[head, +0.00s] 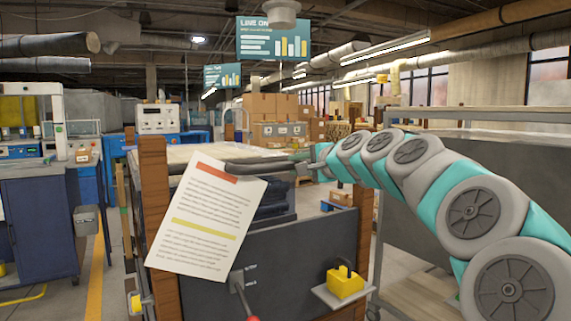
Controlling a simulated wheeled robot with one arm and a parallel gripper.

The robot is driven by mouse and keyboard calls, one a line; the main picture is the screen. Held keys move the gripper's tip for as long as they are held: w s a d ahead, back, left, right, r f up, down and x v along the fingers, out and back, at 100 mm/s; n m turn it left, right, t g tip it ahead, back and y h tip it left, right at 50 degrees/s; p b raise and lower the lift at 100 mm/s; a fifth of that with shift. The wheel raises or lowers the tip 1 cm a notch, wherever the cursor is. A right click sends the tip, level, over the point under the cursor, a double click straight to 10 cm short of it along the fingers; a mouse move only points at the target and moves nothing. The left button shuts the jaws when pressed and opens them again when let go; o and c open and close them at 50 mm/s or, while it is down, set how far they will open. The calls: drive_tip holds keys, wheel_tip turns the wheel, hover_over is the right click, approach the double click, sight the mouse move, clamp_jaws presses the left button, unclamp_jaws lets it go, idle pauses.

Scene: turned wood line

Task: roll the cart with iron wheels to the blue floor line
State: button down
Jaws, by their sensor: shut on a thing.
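A cart-like frame stands right in front of me in the head view, with wooden posts, a dark front panel (310,255) and a dark handle bar (255,167) across its top. A printed sheet (208,215) hangs at its left post. My gripper (312,162) reaches in from the right on my grey and teal arm and is shut on the handle bar; its fingers are small and partly hidden. The wheels are out of view below, so I cannot tell whether they are iron. I see no blue floor line.
A yellow floor line (96,275) runs along the aisle at left, beside a dark blue cabinet (38,225). A grey metal rack (480,150) stands close at right. Cardboard boxes (270,107) are stacked beyond the cart.

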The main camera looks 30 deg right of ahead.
drive_tip(key=s, duration=0.9)
drive_tip(key=shift+s+d+b, duration=0.2)
drive_tip(key=shift+s+b, duration=0.15)
drive_tip(key=shift+s, duration=0.05)
drive_tip(key=shift+f, duration=0.1)
drive_tip(key=c, duration=0.7)
unclamp_jaws()
drive_tip(key=shift+o, duration=0.2)
drive_tip(key=s+r, duration=0.1)
drive_tip(key=s, duration=0.6)
drive_tip(key=shift+s+d+r, duration=0.15)
drive_tip(key=shift+s+r, duration=0.15)
drive_tip(key=shift+s, duration=0.05)
